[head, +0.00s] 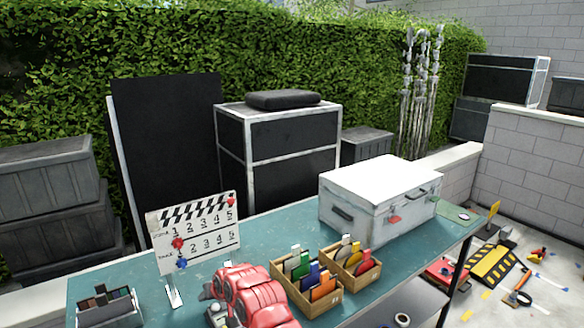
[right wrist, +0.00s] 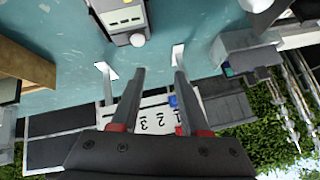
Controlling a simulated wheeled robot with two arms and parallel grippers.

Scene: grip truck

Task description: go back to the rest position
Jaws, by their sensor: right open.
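My right gripper (right wrist: 160,72) shows in the right wrist view with its two dark fingers apart and nothing between the tips. The teal table (right wrist: 190,20) lies beyond the fingertips. The white clapperboard (right wrist: 155,115) shows upside down behind the fingers, partly hidden by them and the gripper body. In the head view the clapperboard (head: 205,240) stands tilted on the teal table (head: 265,228), with red and blue pieces on its face. Neither gripper shows in the head view, and my left gripper is in no frame.
On the table are a white case (head: 350,212), two wooden boxes of coloured cards (head: 322,308) (head: 362,287), a red padded object (head: 255,300) and a grey tray (head: 110,312). A black-sided case (head: 290,135) and hedge (head: 200,40) stand behind. Tools clutter the floor at right.

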